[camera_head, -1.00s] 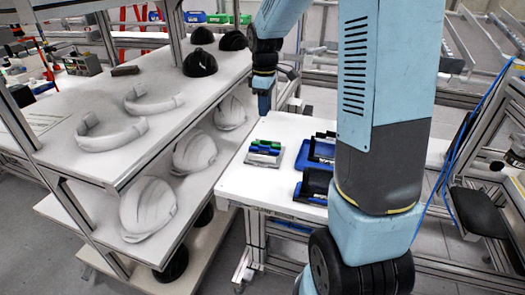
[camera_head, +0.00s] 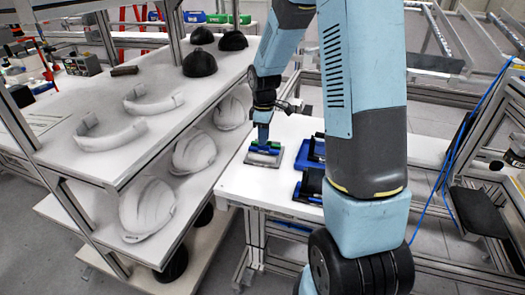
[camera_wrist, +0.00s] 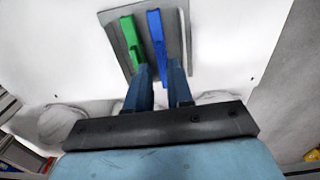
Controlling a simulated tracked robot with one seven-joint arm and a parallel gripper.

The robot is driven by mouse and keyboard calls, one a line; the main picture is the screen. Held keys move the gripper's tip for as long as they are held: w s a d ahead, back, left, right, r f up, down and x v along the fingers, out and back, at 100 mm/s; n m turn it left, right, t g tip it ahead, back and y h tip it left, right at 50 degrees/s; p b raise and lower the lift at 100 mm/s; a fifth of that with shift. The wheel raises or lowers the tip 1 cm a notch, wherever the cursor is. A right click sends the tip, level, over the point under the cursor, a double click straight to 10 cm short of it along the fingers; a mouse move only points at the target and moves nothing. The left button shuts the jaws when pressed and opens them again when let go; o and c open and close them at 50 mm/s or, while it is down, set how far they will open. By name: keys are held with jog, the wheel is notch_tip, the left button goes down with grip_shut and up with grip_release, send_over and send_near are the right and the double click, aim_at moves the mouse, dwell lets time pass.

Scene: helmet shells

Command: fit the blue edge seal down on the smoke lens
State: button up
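The blue edge seal (camera_wrist: 156,35) is a narrow blue strip on a grey tray (camera_wrist: 182,28), beside a green strip (camera_wrist: 130,38). In the head view the tray (camera_head: 261,159) is on the white table, with the blue strip (camera_head: 259,151) partly hidden by my gripper (camera_head: 263,141). My gripper points down at the tray. In the wrist view my gripper (camera_wrist: 159,66) is open, its fingers apart on either side of the blue strip's near end; contact is not clear. Dark lens-like pieces (camera_head: 312,181) stand in blue holders right of the tray; which is the smoke lens is unclear.
Blue holders (camera_head: 303,194) stand close to the tray's right, partly behind my arm. A shelf unit (camera_head: 110,165) at left holds white helmet shells (camera_head: 148,208), black shells (camera_head: 200,64) and white bands (camera_head: 110,135). The table's front left is clear.

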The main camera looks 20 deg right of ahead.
aim_at(264, 149)
jog(key=shift+f, duration=1.5)
grip_shut()
jog(key=shift+r, duration=0.15)
